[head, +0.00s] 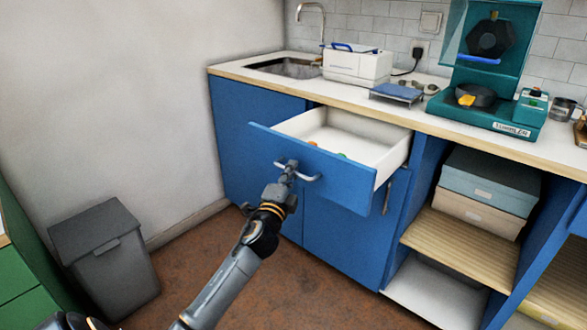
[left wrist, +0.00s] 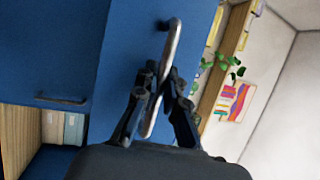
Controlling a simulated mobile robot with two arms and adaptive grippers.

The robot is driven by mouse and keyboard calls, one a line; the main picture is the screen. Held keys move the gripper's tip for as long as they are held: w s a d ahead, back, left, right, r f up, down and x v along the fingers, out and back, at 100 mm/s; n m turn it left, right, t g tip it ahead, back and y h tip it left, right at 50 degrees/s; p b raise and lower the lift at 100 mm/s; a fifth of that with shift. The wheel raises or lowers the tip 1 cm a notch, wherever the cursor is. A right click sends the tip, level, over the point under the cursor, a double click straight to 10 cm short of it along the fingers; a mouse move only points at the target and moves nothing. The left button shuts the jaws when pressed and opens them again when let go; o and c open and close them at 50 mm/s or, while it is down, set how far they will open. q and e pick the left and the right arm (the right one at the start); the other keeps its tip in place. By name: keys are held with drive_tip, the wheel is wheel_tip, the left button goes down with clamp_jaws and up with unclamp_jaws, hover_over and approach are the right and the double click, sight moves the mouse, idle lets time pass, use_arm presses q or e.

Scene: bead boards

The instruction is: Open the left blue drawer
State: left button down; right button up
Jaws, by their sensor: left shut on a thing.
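The left blue drawer (head: 343,182) under the counter is pulled well out, and its white inside shows with a few small coloured things at the front. My left gripper (head: 287,170) is shut on the drawer's metal handle (head: 311,178). In the left wrist view, the fingers of the gripper (left wrist: 163,95) are on both sides of the handle (left wrist: 172,50), against the blue drawer front (left wrist: 130,50). My right gripper is not in view.
A grey bin (head: 105,262) stands by the left wall. The counter (head: 420,120) holds a white machine (head: 357,68) and a teal machine (head: 485,115). Open shelves with boxes (head: 490,180) are at the right. The brown floor (head: 340,295) in front is clear.

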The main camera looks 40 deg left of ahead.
use_arm(q)
drive_tip(key=shift+s, duration=0.25)
drive_tip(key=c, duration=1.4)
unclamp_jaws()
drive_tip(key=v, duration=1.2)
